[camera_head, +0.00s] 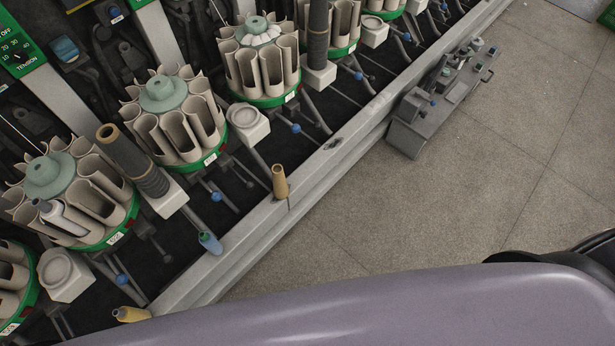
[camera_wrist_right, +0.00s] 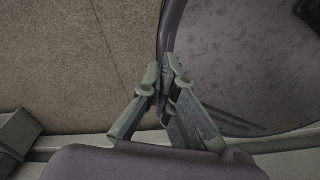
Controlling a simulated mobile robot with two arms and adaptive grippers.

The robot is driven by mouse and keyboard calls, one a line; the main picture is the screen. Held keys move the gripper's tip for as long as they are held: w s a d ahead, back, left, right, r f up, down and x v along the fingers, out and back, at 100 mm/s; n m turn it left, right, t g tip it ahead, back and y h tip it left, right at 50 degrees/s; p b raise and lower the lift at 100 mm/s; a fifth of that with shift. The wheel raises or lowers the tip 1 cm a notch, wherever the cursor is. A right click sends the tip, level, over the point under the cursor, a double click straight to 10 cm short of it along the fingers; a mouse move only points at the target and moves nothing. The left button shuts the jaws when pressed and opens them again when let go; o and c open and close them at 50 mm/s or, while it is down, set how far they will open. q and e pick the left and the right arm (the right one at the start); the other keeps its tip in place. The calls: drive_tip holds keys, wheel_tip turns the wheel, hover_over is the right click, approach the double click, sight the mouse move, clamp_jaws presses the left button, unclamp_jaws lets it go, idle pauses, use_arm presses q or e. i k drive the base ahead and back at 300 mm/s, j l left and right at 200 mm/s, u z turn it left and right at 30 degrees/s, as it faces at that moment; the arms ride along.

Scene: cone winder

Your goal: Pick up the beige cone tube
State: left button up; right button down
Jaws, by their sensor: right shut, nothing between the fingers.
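A beige, tan-looking cone tube (camera_head: 280,181) stands on the pale machine rail (camera_head: 240,240) near the middle of the head view, with a thin dark line beside its foot. My right gripper (camera_wrist_right: 165,82) shows only in the wrist view; its fingers come together at the tips and hold nothing. The cone tube is not visible in the wrist view, so the gripper is apart from it. My left gripper is in neither view.
A blue-green cone (camera_head: 209,242) and a yellow cone (camera_head: 131,314) sit further along the rail. Green-based round magazines (camera_head: 178,118) with beige pockets line the machine. A grey carriage (camera_head: 440,98) stands by the rail at the right. The floor (camera_head: 420,205) is clear.

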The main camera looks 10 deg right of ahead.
sight(281, 190)
drive_tip(key=i+l, duration=0.1)
drive_tip(key=l, duration=0.45)
drive_tip(key=l+u, duration=0.1)
drive_tip(key=u, duration=0.3)
drive_tip(key=l+u, duration=0.15)
drive_tip(key=u, duration=0.25)
drive_tip(key=l+u, duration=0.1)
drive_tip(key=u, duration=0.35)
drive_tip(key=l+u, duration=0.1)
drive_tip(key=u, duration=0.3)
drive_tip(key=k+j, duration=0.05)
